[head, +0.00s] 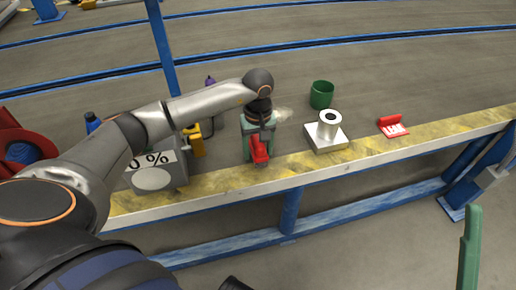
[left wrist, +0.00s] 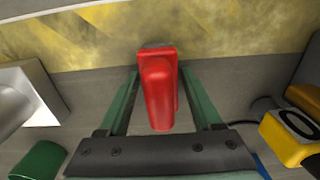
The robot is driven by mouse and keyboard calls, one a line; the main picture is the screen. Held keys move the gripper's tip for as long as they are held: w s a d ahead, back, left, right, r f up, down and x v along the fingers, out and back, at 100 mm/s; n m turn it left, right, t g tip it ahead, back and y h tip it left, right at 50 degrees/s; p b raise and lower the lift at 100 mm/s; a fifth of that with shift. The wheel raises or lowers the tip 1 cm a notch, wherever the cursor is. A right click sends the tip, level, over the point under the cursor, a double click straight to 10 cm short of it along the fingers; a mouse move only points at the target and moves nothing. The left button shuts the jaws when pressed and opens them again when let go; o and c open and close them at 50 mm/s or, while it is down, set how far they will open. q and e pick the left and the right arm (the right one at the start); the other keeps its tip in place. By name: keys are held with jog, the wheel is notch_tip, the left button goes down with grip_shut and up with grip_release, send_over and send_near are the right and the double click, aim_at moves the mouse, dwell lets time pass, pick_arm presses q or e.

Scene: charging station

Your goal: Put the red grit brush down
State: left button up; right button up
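The red grit brush (head: 259,149) is at the yellow-marked front strip of the workbench, under my left gripper (head: 258,145). In the left wrist view the brush (left wrist: 158,88) lies between the two green fingers of my left gripper (left wrist: 160,75). A narrow gap shows on each side of it, so the fingers look open around it. Its lower end appears at or just above the bench; contact is unclear. One green finger of my right gripper (head: 470,245) shows at the lower right, away from the bench; its opening is not visible.
Left of the brush stand a grey box (head: 157,167) with a "0 %" label and a yellow tool (head: 196,142). To the right are a green cup (head: 321,94), a metal block with a cylinder (head: 326,136) and a red holder (head: 393,126). The front strip between them is clear.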

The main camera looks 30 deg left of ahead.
pick_arm(q)
jog(key=shift+o, duration=0.7)
